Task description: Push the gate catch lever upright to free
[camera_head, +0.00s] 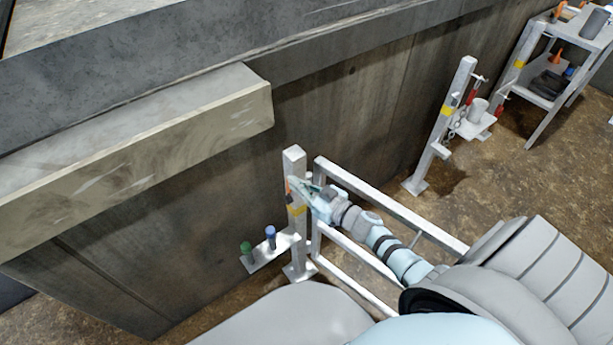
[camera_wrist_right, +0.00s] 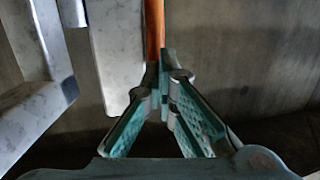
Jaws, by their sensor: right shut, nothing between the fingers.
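The orange catch lever (camera_head: 289,187) shows as a small strip on the white gate post (camera_head: 294,160) in the head view. In the right wrist view the lever (camera_wrist_right: 153,28) is a narrow orange bar running up from the fingertips. My right gripper (camera_head: 300,188) is shut and empty, with its tips close beside the lever at the post. In the wrist view the fingertips (camera_wrist_right: 165,72) meet at the lower end of the visible orange; I cannot tell if they touch it. Part of the lever is hidden by the fingers. My left gripper is not in view.
The white gate (camera_head: 385,200) extends right from the post, under my right arm. A small ledge (camera_head: 262,257) with green and blue pegs is low on the post. A second post (camera_head: 440,125) stands farther right, near a shelf rack (camera_head: 545,100). A dark wall (camera_head: 200,210) lies behind.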

